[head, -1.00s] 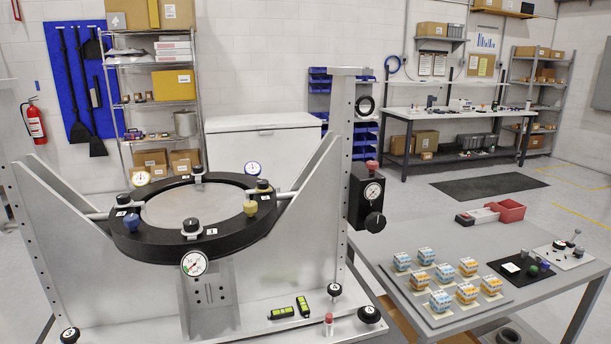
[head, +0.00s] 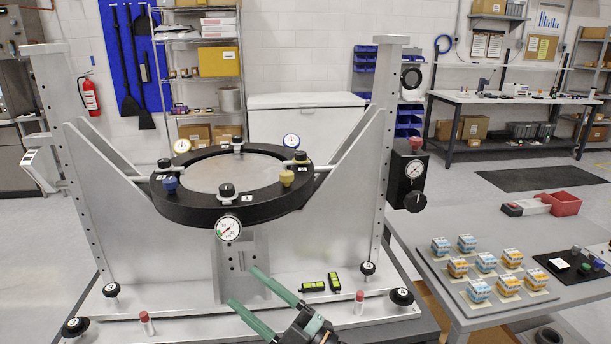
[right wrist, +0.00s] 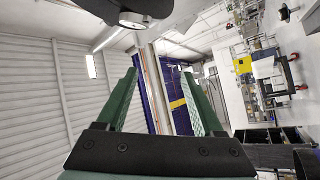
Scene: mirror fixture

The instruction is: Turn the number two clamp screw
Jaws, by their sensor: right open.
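A black ring fixture (head: 190,208) holds a round silver mirror plate (head: 225,172) on a grey stand. Black clamp knobs stand around the ring: front (head: 227,190), back (head: 237,146), left (head: 164,163) and right (head: 300,156). A blue knob (head: 170,184) and a yellow knob (head: 286,178) also sit on it. Small white number labels (head: 248,198) are too small to read surely, so I cannot tell which is number two. My right gripper (head: 244,286), with green fingers, is open and empty, below and in front of the ring. The right wrist view also shows it (right wrist: 160,73). My left gripper is not in view.
A dial gauge (head: 228,228) hangs at the ring's front. Upright side plates (head: 384,150) flank it. Black knobs (head: 402,297), red-topped posts (head: 360,303) and green levels (head: 313,286) stand on the base. A table with several small boxes (head: 480,290) is at right.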

